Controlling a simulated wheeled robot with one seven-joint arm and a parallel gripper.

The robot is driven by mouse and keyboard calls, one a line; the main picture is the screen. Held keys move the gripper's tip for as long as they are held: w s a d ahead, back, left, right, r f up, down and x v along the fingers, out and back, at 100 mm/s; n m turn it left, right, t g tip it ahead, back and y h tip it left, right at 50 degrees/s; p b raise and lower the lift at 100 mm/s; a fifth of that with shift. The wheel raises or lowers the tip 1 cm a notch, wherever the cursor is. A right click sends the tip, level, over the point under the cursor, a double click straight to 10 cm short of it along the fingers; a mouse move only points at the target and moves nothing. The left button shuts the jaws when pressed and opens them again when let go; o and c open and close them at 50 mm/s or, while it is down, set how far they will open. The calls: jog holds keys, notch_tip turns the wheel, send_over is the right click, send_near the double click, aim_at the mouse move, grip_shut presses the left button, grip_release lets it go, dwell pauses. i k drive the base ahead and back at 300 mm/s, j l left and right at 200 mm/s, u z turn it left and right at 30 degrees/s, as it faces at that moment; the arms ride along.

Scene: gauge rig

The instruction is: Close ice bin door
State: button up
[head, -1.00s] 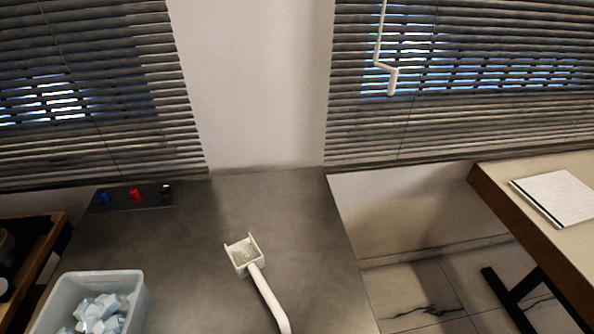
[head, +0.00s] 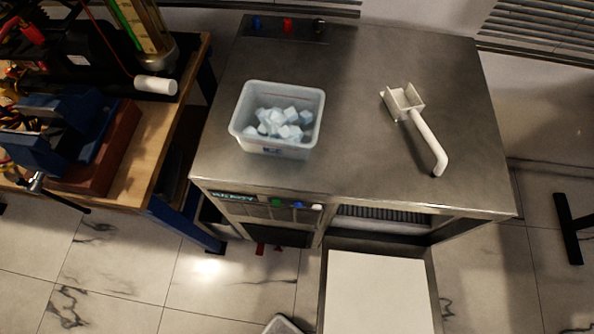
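In the head view, the ice bin door (head: 378,292) is a flat white panel in a dark metal frame. It stands open, sticking out toward me from the front of a grey metal ice machine (head: 350,120). Above and behind it, a dark opening with a ribbed part (head: 385,215) shows at the right of the machine's front. The door's lower end is cut off by the picture edge.
A tub of ice cubes (head: 275,122) and a white scoop (head: 415,122) lie on the machine's top. A wooden workbench (head: 165,130) with tools stands close at the left.

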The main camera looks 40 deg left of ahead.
aim_at(366, 287)
jog(key=k+j, duration=0.65)
jog(key=j, duration=0.3)
jog(key=k+j, duration=0.7)
jog(key=j, duration=0.2)
